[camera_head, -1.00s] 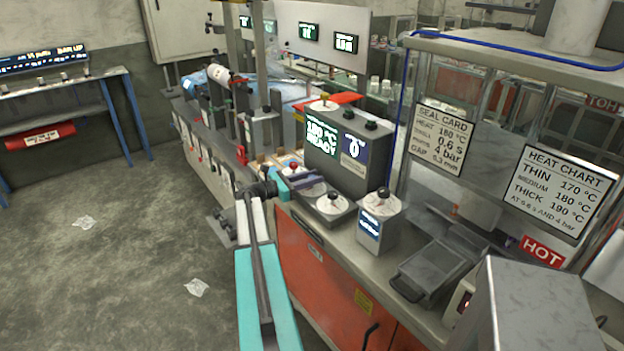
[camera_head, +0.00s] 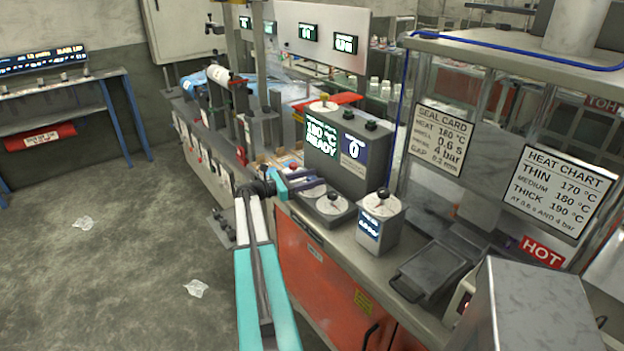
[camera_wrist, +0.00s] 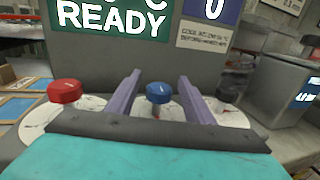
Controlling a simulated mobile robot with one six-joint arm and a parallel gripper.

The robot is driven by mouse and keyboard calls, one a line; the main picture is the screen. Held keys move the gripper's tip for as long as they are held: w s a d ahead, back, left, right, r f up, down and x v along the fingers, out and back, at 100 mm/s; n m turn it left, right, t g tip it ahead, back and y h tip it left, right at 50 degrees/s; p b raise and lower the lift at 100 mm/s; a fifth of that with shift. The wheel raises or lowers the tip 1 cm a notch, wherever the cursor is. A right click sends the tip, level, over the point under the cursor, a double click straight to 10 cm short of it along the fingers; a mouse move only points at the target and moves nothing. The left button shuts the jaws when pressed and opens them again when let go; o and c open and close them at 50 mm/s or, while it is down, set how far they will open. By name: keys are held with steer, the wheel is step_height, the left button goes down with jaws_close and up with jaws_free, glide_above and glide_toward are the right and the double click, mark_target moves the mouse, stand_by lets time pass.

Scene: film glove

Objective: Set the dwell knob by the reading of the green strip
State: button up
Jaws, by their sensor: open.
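A control box (camera_head: 345,165) carries a green screen (camera_head: 322,137) reading 180 °C READY and a blue screen (camera_head: 354,147) showing 0. In the wrist view the green screen (camera_wrist: 112,18) is cut off at the top. In the head view my gripper (camera_head: 305,182) is beside the dials. Knob labels are not legible, and no separate green strip is identifiable.
A seal card (camera_head: 440,135) reads 180 °C, 0.6 s, 4 bar. A heat chart (camera_head: 556,190) and a HOT sign (camera_head: 541,251) are further right. Open floor (camera_head: 120,260) lies left.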

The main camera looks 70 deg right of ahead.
steer(key=b+v, duration=0.3)
steer(key=v, duration=1)
steer(key=shift+w+a+b, duration=0.25)
steer(key=shift+a+b, duration=0.05)
stand_by(0.3)
